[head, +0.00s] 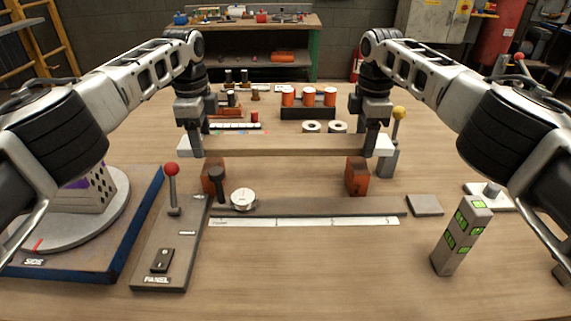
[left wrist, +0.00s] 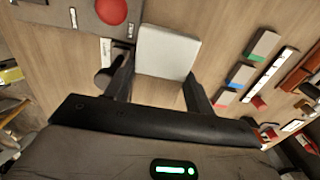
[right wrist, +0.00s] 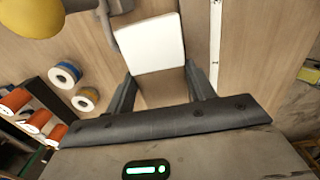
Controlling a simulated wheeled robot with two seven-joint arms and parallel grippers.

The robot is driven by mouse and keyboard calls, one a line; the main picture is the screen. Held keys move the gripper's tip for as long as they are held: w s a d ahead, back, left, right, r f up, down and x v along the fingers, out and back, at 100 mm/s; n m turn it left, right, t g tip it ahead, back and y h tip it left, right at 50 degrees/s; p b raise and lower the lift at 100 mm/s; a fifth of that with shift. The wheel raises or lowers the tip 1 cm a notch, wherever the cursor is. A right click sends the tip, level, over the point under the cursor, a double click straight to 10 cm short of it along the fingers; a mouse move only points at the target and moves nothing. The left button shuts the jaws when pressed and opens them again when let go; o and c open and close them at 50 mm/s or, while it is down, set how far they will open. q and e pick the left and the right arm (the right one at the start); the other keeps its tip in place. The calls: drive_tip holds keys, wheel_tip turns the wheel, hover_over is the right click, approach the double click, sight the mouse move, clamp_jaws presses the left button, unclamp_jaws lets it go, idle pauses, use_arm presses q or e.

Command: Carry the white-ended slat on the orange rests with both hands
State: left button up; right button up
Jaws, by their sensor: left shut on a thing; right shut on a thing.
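The slat (head: 280,145) is a long wooden bar with white ends, lying level across the middle of the head view. My left gripper (head: 190,145) is shut on it near its left white end, which shows in the left wrist view (left wrist: 167,52). My right gripper (head: 371,143) is shut on it near its right white end, which shows in the right wrist view (right wrist: 150,43). The left orange rest (head: 214,177) and right orange rest (head: 357,177) stand at the slat's lower edge in the head view. I cannot tell whether the slat touches them.
A red-knobbed lever panel (head: 158,245) and a turntable board (head: 120,250) are at left. A yellow-knobbed post (head: 391,155) stands near the slat's right end. A tilted block with green marks (head: 461,238) is at right. Orange spools (head: 308,97) stand behind. The front middle is clear.

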use_arm(q)
drive_tip(key=shift+f, duration=0.1)
use_arm(e)
drive_tip(key=shift+f, duration=0.1)
